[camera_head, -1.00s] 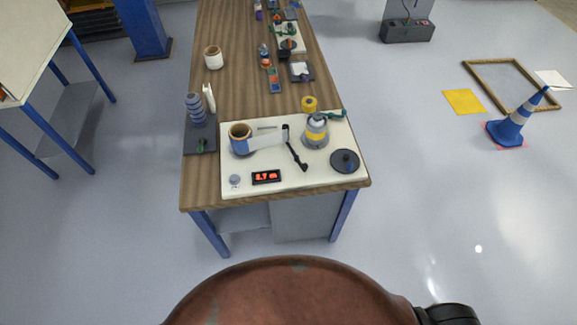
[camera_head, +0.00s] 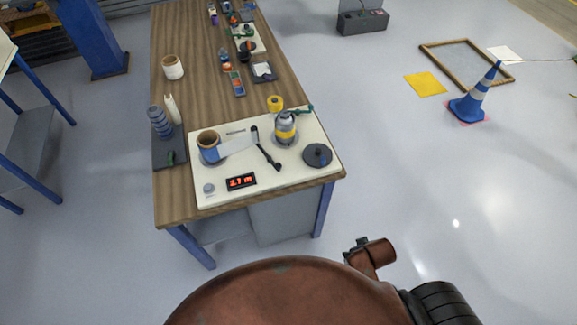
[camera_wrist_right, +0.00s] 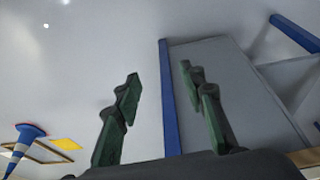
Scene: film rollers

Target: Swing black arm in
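The black arm (camera_head: 264,147) is a thin dark lever on the cream machine plate (camera_head: 262,185) at the table's near end. It runs slantwise between the roll with film on the left and the yellow-banded roller on the right. The brown-cored roll (camera_head: 209,142) has a pale strip of film (camera_head: 238,142) reaching right toward the black arm's upper end. My left gripper is out of view.
A black round knob (camera_head: 317,154), a red display (camera_head: 241,181) and a grey button (camera_head: 209,189) sit on the plate. A dark stand with a blue-grey ribbed roller (camera_head: 160,122) is left of it. A blue cone (camera_head: 477,98) stands on the floor at right.

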